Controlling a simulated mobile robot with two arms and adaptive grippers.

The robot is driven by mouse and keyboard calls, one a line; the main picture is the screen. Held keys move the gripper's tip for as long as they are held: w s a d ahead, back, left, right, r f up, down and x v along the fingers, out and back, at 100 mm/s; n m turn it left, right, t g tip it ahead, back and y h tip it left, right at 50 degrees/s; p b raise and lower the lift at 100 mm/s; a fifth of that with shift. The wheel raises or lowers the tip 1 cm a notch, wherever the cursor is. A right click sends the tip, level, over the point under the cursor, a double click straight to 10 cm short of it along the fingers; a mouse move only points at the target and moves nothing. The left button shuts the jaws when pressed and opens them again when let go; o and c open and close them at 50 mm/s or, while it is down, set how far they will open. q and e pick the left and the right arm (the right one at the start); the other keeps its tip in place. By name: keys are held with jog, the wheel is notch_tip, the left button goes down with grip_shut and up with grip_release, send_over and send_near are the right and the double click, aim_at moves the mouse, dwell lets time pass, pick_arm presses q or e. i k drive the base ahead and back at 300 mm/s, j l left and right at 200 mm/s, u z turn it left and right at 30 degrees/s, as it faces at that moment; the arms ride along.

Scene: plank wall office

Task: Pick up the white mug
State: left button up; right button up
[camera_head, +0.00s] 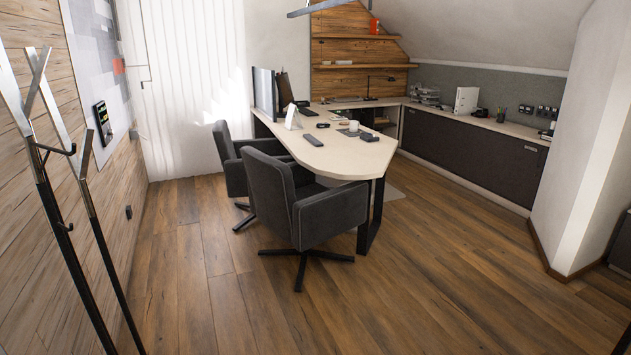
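A small white mug (354,126) stands on the light-topped desk (345,160), across the room from me. It is near the right side of the desk top, beside dark flat items. It is too small here to make out its handle clearly. Neither of my grippers shows in the head view.
Two dark grey office chairs (313,209) (232,160) stand along the desk's left side. A metal coat stand (62,195) is close at the left. A white wall corner (585,150) juts out at the right. The wooden floor (430,275) in front is clear.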

aim_at(354, 125)
jog(key=i+j, duration=0.1)
jog(key=i, duration=0.55)
jog(key=i+j+z, duration=0.1)
jog(key=i, duration=0.5)
jog(key=i+j, duration=0.15)
jog(key=i, duration=0.45)
jog(key=i+l+z, duration=0.25)
jog(key=i+z, duration=0.15)
jog(key=i, duration=0.15)
jog(key=i+z, duration=0.4)
jog(key=i, duration=0.15)
jog(key=i+z, duration=0.45)
jog(key=i+u, duration=0.15)
jog(key=i, duration=0.35)
jog(key=i+l+u, duration=0.1)
jog(key=i, duration=0.4)
jog(key=i+l+u, duration=0.15)
jog(key=i, duration=0.35)
jog(key=i+l+u, duration=0.1)
jog(key=i, duration=0.4)
